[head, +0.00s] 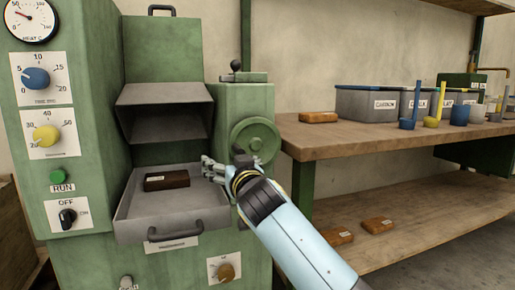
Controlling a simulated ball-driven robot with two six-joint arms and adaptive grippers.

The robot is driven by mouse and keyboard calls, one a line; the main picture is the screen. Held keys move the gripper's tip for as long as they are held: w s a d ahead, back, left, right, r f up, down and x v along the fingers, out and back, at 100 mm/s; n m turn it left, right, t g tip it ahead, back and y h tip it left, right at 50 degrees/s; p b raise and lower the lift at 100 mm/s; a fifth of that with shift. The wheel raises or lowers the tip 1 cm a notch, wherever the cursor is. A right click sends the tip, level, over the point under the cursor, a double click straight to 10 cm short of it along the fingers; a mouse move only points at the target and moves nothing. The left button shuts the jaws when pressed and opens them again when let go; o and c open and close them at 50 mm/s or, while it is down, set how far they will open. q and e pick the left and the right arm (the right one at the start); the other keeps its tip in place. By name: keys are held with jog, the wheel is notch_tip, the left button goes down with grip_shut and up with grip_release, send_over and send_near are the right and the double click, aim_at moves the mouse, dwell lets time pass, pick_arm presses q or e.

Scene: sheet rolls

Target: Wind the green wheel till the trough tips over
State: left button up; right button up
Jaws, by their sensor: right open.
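The green wheel (255,138) is a round handwheel on the front of the green machine, with a dark knob near its lower left rim. A grey metal trough-like tray (135,212) with a front handle sits level to its left, and a dark brown block (167,181) lies in it. A slanted grey metal panel (164,94) is above the tray; I cannot tell which is the trough. My right gripper (208,171) is open, its fingers pointing left over the tray's right edge, below and left of the wheel. My wrist hides part of the wheel's lower edge. My left gripper is not in view.
A control panel (49,110) with dials, a gauge and a green button is on the left. A wooden bench (390,134) on the right carries grey bins (372,104), cups and a brown block (313,118). More blocks lie on the lower shelf (420,210).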

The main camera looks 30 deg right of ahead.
jog(key=p+v, duration=0.1)
jog(key=v, duration=0.7)
jog(key=shift+s+a, duration=0.1)
